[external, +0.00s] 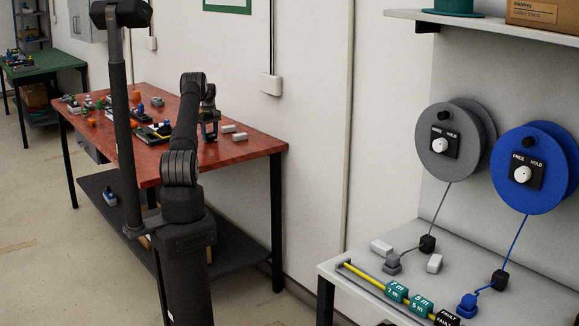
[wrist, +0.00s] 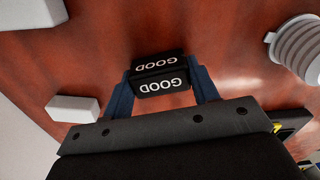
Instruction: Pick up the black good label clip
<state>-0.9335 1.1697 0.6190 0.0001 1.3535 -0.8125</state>
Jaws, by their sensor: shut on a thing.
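The black label clip (wrist: 160,75) with white "GOOD" lettering on two faces sits between the two fingers of my gripper (wrist: 161,90) in the wrist view. The fingers touch its left and right sides, and the gripper is shut on it. Red-brown tabletop shows behind the clip; I cannot tell how far above the surface it is. In the external view my gripper (external: 209,130) is over the right part of the red table (external: 235,150). The clip is too small to make out there.
Two white blocks lie on the table in the wrist view, one at left (wrist: 72,108) and one at upper left (wrist: 36,12). A ribbed grey-white part (wrist: 298,48) is at upper right. Several small items crowd the table's left half. A wall stands behind the table.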

